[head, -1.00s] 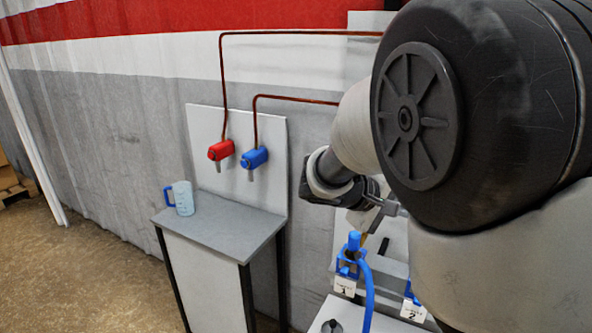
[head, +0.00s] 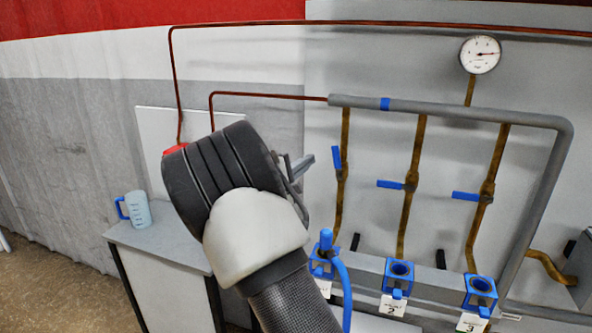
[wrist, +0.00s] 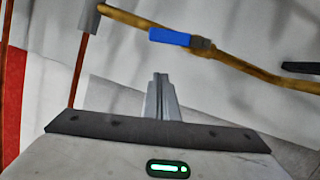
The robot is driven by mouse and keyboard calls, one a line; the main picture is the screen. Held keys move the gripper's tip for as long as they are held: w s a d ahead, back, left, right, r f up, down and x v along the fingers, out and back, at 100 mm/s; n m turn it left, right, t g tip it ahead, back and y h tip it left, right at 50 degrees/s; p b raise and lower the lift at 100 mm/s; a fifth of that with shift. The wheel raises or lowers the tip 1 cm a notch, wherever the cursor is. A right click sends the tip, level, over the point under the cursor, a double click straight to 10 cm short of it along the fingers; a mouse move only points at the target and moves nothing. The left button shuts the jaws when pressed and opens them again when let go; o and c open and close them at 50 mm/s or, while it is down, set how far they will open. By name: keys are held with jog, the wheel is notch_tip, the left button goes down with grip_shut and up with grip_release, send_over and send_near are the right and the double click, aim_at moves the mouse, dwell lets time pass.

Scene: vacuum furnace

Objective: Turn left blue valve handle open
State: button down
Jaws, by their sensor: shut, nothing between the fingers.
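The left blue valve handle (head: 336,160) sits on the leftmost brass pipe (head: 343,190) of the panel. It points up, roughly along the pipe. In the wrist view the blue handle (wrist: 169,37) lies nearly in line with the brass pipe (wrist: 260,72), beyond the fingertips. My gripper (head: 306,162) is just left of the handle in the head view, partly hidden behind my wrist. In the wrist view its fingers (wrist: 160,78) are together and empty, with a visible gap in the picture between them and the handle.
The middle blue handle (head: 390,184) and right blue handle (head: 466,196) stick out leftward, across their pipes. A gauge (head: 480,55) is above the grey pipe frame (head: 470,112). Blue holders (head: 400,270) stand below. A jug (head: 137,209) is on the side table (head: 160,243).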

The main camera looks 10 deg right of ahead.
aim_at(337, 163)
jog(key=shift+s+d+r, duration=0.15)
jog(key=shift+s+d, duration=0.1)
jog(key=shift+d, duration=0.4)
jog(key=shift+s+d+r, duration=0.15)
jog(key=shift+s+d, duration=0.15)
jog(key=shift+d, duration=0.35)
jog(key=shift+s+d+r, duration=0.15)
jog(key=shift+s+d, duration=0.1)
jog(key=shift+d, duration=0.4)
jog(key=m+b, duration=0.1)
jog(key=b, duration=0.1)
jog(key=s+d+r+m+b, duration=0.1)
jog(key=b, duration=0.2)
jog(key=shift+d+m, duration=0.15)
jog(key=shift+m, duration=0.25)
jog(key=shift+w+b, duration=0.1)
jog(key=shift+b, duration=0.2)
